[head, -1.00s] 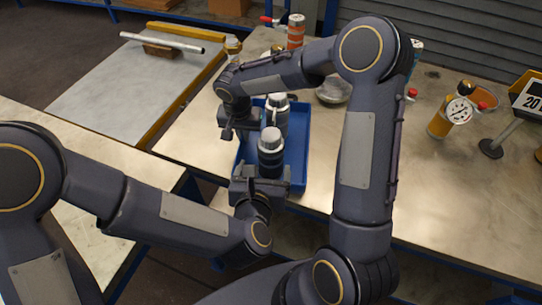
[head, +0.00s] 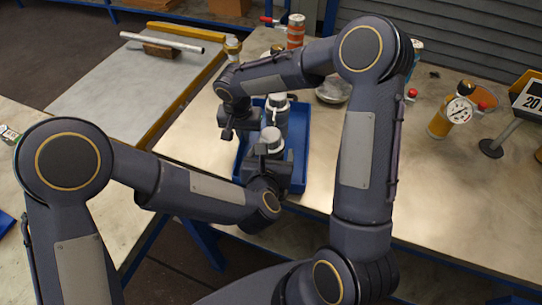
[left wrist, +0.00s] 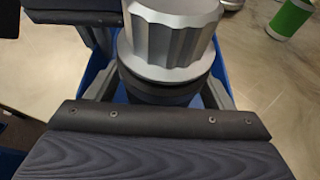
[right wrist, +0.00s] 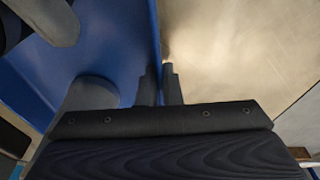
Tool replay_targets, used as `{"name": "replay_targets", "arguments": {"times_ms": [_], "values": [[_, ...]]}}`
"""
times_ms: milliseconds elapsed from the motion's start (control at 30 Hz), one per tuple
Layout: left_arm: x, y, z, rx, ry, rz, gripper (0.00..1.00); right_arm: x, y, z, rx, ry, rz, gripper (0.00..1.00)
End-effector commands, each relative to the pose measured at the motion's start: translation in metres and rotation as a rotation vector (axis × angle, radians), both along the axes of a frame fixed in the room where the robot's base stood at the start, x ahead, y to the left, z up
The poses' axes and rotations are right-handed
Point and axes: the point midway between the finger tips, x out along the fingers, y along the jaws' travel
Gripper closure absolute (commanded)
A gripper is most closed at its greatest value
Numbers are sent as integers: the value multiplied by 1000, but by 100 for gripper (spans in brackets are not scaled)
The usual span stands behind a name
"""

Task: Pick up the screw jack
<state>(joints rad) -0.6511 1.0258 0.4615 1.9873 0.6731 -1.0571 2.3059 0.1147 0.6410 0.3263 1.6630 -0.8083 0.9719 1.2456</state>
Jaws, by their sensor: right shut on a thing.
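A screw jack (head: 271,136) with a ribbed silver top and dark body stands in the front part of the blue tray (head: 299,158). In the left wrist view the jack's top (left wrist: 172,35) is close and large. My left gripper (head: 268,158) is open, with a finger on each side of the jack's dark body; its lower part is hidden. A similar silver-topped jack (head: 277,106) stands behind it in the tray. My right gripper (head: 240,130) is at the tray's left side. In the right wrist view its fingers (right wrist: 164,85) are shut on the tray's wall.
A silver bowl (head: 333,92) and an orange-banded cylinder (head: 296,32) stand behind the tray. A yellow gauge bottle (head: 448,116) and a number sign (head: 528,97) are at the right. The bench (head: 400,170) between is mostly clear. A pipe (head: 160,42) lies on the left table.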

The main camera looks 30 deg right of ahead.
Motion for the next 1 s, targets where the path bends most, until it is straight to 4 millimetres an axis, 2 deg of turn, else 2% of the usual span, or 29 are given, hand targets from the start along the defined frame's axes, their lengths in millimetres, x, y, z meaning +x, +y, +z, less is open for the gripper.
{"name": "replay_targets", "arguments": {"times_ms": [67, 467, 767, 1000], "values": [[0, 0, 0, 0, 0, 0, 36, 1, 0, 1, -1, -3, 0, 100], [0, 0, 0, 0, 0, 0, 88, 1, -1, 1, -1, -3, 0, 100], [0, -1, 5, -4, -4, 0, 89, 1, -1, 1, -1, -3, 0, 100], [1, 0, 33, -8, -7, 2, 89, 1, -1, 1, 0, -2, 0, 100]]}}
